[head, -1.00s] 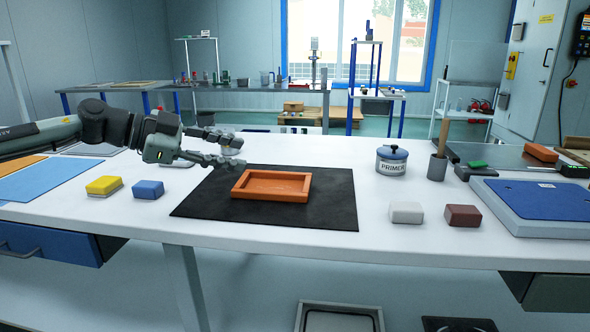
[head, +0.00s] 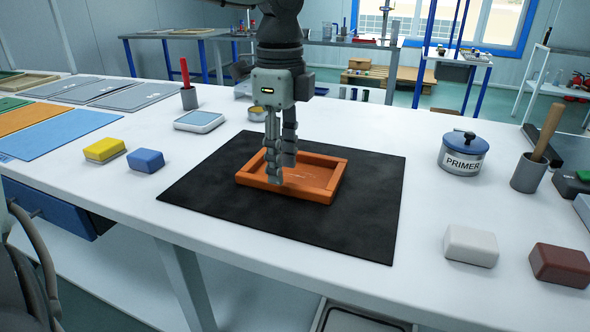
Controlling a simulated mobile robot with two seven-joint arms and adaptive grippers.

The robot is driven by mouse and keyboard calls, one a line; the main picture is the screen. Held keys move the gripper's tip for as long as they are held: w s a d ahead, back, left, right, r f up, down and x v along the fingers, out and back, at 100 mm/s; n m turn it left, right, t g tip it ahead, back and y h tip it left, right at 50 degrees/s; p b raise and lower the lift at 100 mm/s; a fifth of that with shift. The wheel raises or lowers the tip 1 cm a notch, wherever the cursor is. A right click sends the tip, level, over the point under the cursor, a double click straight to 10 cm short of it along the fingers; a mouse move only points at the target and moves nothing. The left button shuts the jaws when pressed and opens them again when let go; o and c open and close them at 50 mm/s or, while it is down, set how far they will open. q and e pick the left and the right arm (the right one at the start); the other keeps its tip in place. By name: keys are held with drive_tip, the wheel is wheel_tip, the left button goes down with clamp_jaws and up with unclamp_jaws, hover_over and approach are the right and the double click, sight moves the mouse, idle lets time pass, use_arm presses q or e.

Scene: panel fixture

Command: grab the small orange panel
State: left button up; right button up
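The small orange panel (head: 327,186) is a shallow orange frame with a raised rim, lying flat on a black mat (head: 350,230) on the white workbench. The fingers hide part of the panel's inside and rim.
Left of the mat are a blue block (head: 146,161), a yellow block (head: 104,150) and flat sheets (head: 62,134). On the right are a primer can (head: 463,155), a grey cup (head: 528,173), a white block (head: 471,246) and a brown block (head: 560,266). The mat around the panel is clear.

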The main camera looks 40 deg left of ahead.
sight(294, 171)
use_arm(q)
drive_tip(key=f, duration=0.3)
drive_tip(key=shift+a+f, duration=0.2)
drive_tip(key=shift+f, duration=0.05)
clamp_jaws()
